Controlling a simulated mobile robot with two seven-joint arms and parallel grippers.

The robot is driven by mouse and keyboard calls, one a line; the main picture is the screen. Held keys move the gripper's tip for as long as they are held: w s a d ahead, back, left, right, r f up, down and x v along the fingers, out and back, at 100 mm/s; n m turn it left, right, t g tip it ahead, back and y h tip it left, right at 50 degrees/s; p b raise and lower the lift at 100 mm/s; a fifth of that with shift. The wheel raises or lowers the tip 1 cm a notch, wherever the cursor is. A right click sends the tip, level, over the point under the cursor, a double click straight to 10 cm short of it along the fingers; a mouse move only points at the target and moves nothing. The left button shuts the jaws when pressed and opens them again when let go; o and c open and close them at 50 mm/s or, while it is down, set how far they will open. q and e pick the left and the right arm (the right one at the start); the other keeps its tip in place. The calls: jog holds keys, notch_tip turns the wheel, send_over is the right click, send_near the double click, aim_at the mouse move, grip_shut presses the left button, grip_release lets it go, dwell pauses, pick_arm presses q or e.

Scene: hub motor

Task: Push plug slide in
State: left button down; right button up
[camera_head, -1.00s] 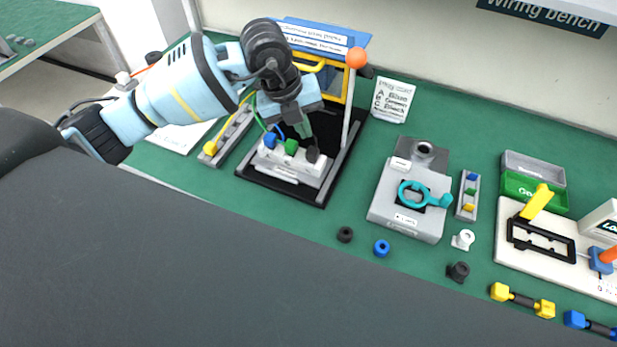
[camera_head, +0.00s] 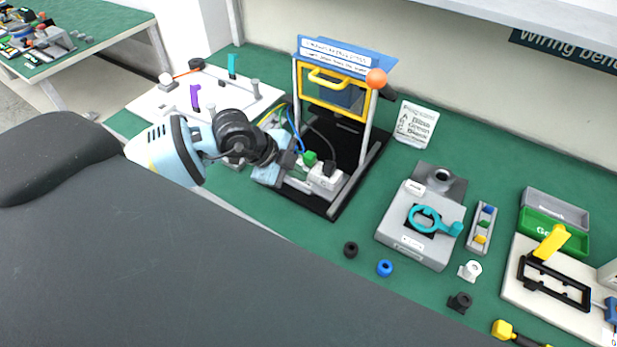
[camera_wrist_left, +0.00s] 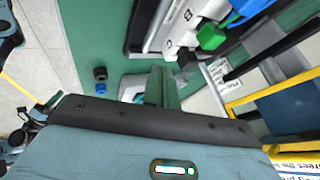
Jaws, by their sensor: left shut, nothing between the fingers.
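A white plug slide (camera_head: 322,179) sits on a black base plate (camera_head: 340,145) inside a stand with a yellow-framed guard. A green plug (camera_head: 309,157) and a black plug (camera_head: 329,167) sit on the slide. In the left wrist view the slide (camera_wrist_left: 187,25) shows letters, with the green plug (camera_wrist_left: 211,37) and a blue plug (camera_wrist_left: 247,8) on it. My left gripper (camera_head: 292,164) is low at the left end of the slide, partly hiding it. Its fingers (camera_wrist_left: 164,87) are shut and empty in the left wrist view. I cannot tell whether they touch the slide.
The yellow-handled guard (camera_head: 335,85) stands above the base's back part, with an orange ball (camera_head: 376,78) at its right corner. A grey fixture with a teal ring (camera_head: 424,219) stands to the right. A black ring (camera_head: 350,249) and a blue ring (camera_head: 384,268) lie in front.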

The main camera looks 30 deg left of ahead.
pick_arm(q)
send_near(330, 192)
jog(key=x, duration=0.4)
jog(key=shift+f, duration=0.2)
jog(key=shift+w+d+f, duration=0.25)
jog(key=shift+f, duration=0.15)
jog(key=shift+w, duration=0.1)
pick_arm(e)
jog(key=shift+f, duration=0.1)
